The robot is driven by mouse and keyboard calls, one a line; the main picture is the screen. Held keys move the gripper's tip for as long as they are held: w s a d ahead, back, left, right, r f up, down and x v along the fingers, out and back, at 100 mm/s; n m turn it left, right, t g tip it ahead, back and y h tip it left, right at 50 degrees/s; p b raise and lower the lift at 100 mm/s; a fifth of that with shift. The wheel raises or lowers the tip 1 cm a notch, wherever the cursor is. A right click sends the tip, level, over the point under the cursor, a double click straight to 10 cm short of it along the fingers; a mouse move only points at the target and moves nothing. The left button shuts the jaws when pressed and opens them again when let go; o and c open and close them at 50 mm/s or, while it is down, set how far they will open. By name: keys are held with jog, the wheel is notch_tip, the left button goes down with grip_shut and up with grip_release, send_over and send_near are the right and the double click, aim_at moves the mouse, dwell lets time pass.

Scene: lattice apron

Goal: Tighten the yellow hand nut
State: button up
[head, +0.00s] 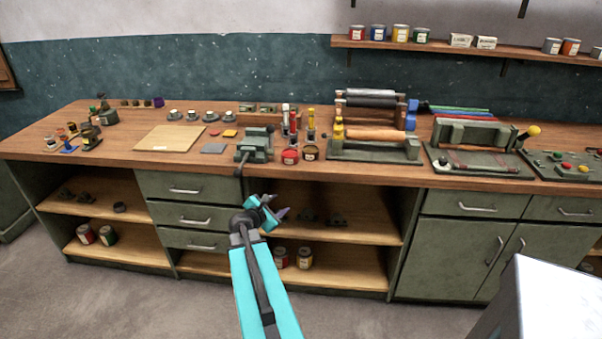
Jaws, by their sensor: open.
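A yellow upright piece (338,130), which looks like the yellow hand nut, stands at the left end of the roller machine (372,152) on the workbench. Its thread and how tight it sits are too small to tell. My gripper (272,208) is open, with nothing seen between its fingers. In the picture it is in front of the cabinet's open shelves, below the bench top, to the left of and lower than the yellow piece, well apart from it.
The bench top (60,150) is crowded. A green vise (256,147), red and dark pots (290,156) and bottles stand left of the roller machine. A press (475,140) with a yellow ball knob (534,130) stands right. A pale box corner (560,300) fills the lower right.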

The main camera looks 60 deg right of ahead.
jog(key=w+a+f+m+g+y, duration=0.1)
jog(key=a+f+m+y, duration=0.25)
jog(key=a+f, duration=1)
jog(key=a+f+m+g+y, duration=0.1)
jog(key=a+f+m+y, duration=0.25)
jog(key=a+f, duration=1.05)
jog(key=s+a+f+m+g+y, duration=0.1)
jog(key=s+a+f+y, duration=0.1)
jog(key=s+a, duration=0.4)
jog(key=s+a+f+m+g+y, duration=0.2)
jog(key=s+a, duration=0.3)
jog(key=a, duration=1.1)
jog(key=s+a+f+m+g+y, duration=0.1)
jog(key=s+a+f+y, duration=0.1)
jog(key=s+a, duration=0.4)
jog(key=a, duration=0.5)
jog(key=shift+s+a+f+m+g, duration=0.3)
jog(key=shift+a+f+m+g, duration=0.05)
jog(key=shift+a+m+g, duration=0.05)
jog(key=shift+c, duration=0.2)
jog(key=c, duration=0.3)
